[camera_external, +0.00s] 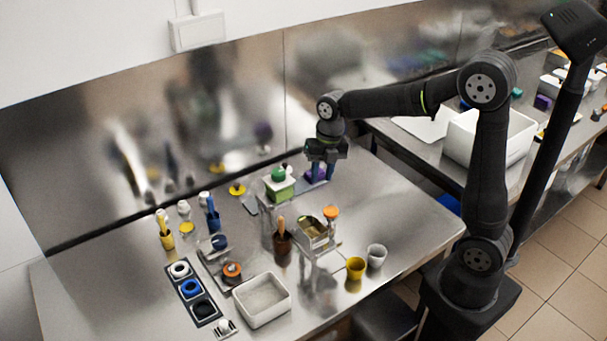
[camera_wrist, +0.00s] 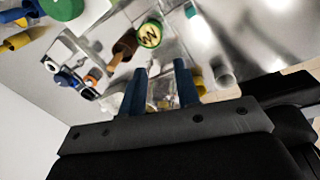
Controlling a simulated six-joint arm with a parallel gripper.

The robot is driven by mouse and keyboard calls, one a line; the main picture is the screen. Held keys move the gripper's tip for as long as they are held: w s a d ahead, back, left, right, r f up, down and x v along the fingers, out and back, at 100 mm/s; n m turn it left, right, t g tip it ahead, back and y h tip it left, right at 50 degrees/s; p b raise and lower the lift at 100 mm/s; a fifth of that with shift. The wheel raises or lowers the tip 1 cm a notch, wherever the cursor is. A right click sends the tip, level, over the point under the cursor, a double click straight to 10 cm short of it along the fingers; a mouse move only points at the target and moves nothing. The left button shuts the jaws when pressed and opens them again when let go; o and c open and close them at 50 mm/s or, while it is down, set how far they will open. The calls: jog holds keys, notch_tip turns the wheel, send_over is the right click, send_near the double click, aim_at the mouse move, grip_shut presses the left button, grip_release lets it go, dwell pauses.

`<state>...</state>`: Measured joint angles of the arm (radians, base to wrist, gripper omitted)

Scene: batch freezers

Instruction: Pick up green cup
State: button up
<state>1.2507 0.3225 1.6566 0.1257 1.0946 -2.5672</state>
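A small green container (camera_external: 281,190) with a white top and a round green knob (camera_external: 278,174) stands near the middle of the steel counter. It is the only green, cup-like thing I can make out there; I cannot tell if it is an open cup. A green round top (camera_wrist: 62,8) shows at the upper left edge of the wrist view, cut off by the frame. My gripper (camera_external: 319,172) hangs to the right of the green container, apart from it, fingers pointing down. In the wrist view its two blue fingers (camera_wrist: 160,68) are spread, with nothing held between them.
A yellow cup (camera_external: 355,268) and a grey cup (camera_external: 377,255) stand at the counter's front right. A white tub (camera_external: 262,300), a dark brown cup (camera_external: 282,244) and a steel holder (camera_external: 314,232) stand nearer the front. The counter's right side is clear.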

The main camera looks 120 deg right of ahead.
jog(key=shift+n, duration=0.3)
jog(key=shift+w+d+f, duration=0.1)
jog(key=shift+w+f, duration=0.3)
jog(key=shift+f, duration=2.5)
jog(key=shift+w+a+f, duration=0.1)
jog(key=shift+w+f, duration=0.35)
jog(key=shift+f, duration=2.45)
jog(key=shift+w+d+f, duration=0.1)
jog(key=shift+w+f, duration=0.3)
jog(key=shift+f, duration=2.5)
grip_shut()
